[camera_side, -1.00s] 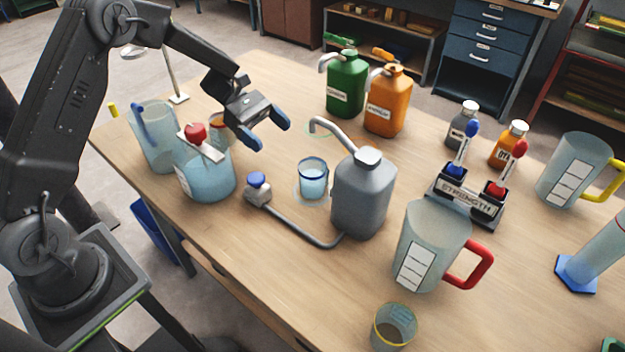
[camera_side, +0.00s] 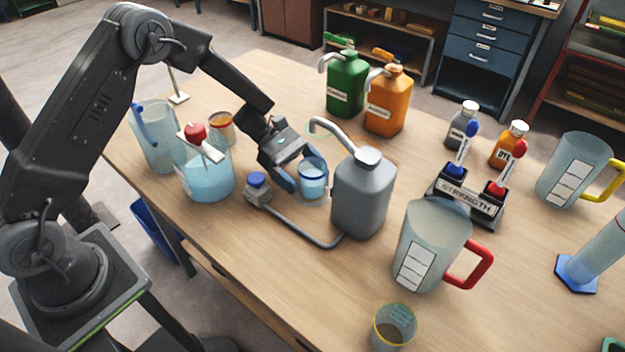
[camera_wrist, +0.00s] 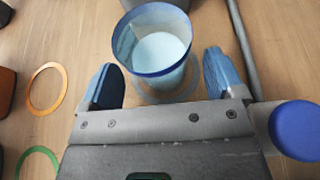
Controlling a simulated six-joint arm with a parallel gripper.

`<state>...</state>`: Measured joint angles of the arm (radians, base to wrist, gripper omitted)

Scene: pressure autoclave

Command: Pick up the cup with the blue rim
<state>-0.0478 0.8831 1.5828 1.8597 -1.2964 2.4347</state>
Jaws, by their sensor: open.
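The cup with the blue rim (camera_side: 312,183) stands upright on the table beside the grey jug, with pale blue liquid in it. In the wrist view the cup (camera_wrist: 157,50) is straight ahead, at the far end of the space between the fingers. My gripper (camera_side: 292,172) is low at the cup's left side, open, with blue fingertips. In the wrist view my gripper (camera_wrist: 160,82) has one finger on each side of the cup's near part, with gaps visible.
The grey jug (camera_side: 362,195) with its spout stands close right of the cup. A blue-capped fitting (camera_side: 257,188) and its pipe lie in front. A red-capped beaker (camera_side: 207,180) is left. Green (camera_side: 345,85) and orange (camera_side: 387,100) jugs stand behind. An orange-rimmed cup (camera_side: 221,128) is back left.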

